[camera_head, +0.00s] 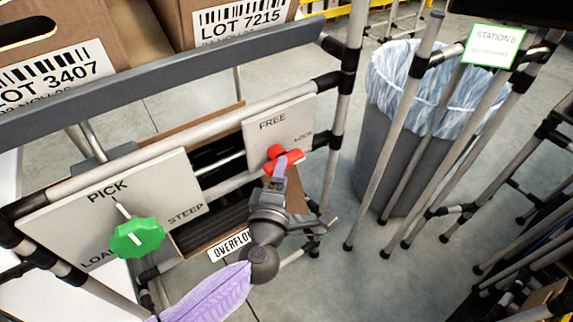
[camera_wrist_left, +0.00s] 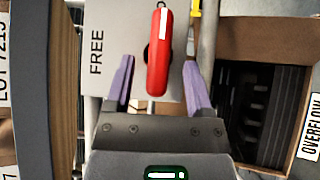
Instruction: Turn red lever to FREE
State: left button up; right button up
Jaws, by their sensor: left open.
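The red lever (camera_head: 285,157) sits on a pale panel (camera_head: 262,128) marked FREE at the top and LOCK at the right. The lever lies roughly crosswise, its white-striped end toward the LOCK side, not toward FREE. My left gripper (camera_head: 284,166) is at the lever, partly hiding it in the head view. In the left wrist view the red lever (camera_wrist_left: 158,55) stands between the two lilac fingers of my open left gripper (camera_wrist_left: 160,80). Gaps show on both sides, so the fingers are not closed on it. My right gripper is not in view.
A second panel (camera_head: 80,215) at left carries a green knob (camera_head: 137,238) with PICK, LOAD and STEEP marks. A grey rail (camera_head: 170,80) and cartons (camera_head: 230,20) lie behind. An OVERFLOW label (camera_head: 230,246) hangs below. A lined bin (camera_head: 385,160) and pipe frames stand right.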

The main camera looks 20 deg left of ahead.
pick_arm(q)
jog(key=shift+w+a, duration=0.15)
jog(key=shift+w, duration=1.15)
grip_shut()
